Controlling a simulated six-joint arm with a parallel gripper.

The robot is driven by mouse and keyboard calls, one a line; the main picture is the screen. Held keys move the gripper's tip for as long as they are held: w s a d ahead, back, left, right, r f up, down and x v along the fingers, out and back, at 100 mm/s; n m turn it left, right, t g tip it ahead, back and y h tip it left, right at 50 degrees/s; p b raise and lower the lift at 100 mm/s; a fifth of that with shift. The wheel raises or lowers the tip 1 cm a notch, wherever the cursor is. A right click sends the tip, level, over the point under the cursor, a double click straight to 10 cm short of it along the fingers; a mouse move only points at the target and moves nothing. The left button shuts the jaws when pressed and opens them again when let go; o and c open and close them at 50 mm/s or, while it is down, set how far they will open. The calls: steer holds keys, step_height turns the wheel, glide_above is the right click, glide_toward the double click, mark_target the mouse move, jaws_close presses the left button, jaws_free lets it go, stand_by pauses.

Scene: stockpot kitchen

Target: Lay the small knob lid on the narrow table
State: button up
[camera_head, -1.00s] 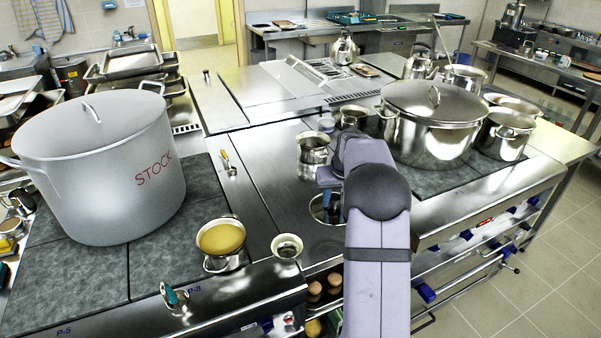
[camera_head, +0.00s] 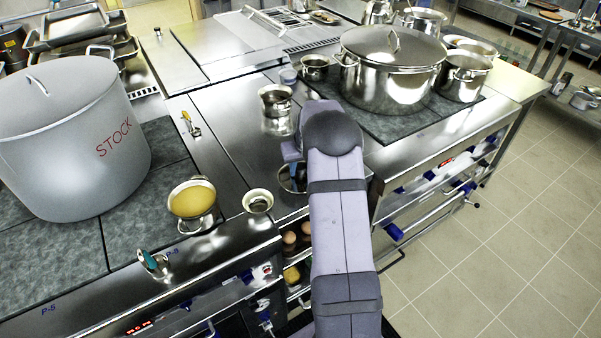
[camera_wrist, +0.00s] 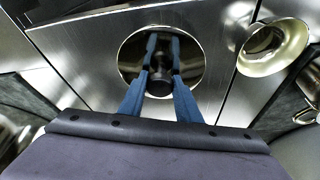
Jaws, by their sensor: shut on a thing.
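The small knob lid (camera_wrist: 130,60) is a round, mirror-like steel disc in the wrist view, with a dark knob (camera_wrist: 160,84) at its near side. My gripper (camera_wrist: 161,76) has its two blue fingers closed on either side of the knob; the disc reflects them. In the head view the lid (camera_head: 286,182) shows partly beside my arm, low over the steel narrow table (camera_head: 226,125) between the two hob areas. My gripper (camera_head: 297,176) is mostly hidden there by my wrist. I cannot tell whether the lid touches the surface.
A small steel pot (camera_head: 275,112) stands just beyond the lid. The big lidded pot (camera_head: 390,85) is to the right, the grey stockpot (camera_head: 60,150) to the left. A pot of yellow soup (camera_head: 192,203) and a small bowl (camera_head: 257,201) stand nearer left.

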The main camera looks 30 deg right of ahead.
mark_target(301, 175)
steer(key=shift+f+p, duration=0.35)
steer(key=shift+f, duration=1)
steer(key=shift+f, duration=0.1)
steer(key=shift+f, duration=0.15)
steer(key=o, duration=0.9)
steer(key=shift+c, duration=0.2)
steer(key=shift+r, duration=0.25)
steer(key=b+v, duration=0.3)
steer(key=v, duration=0.9)
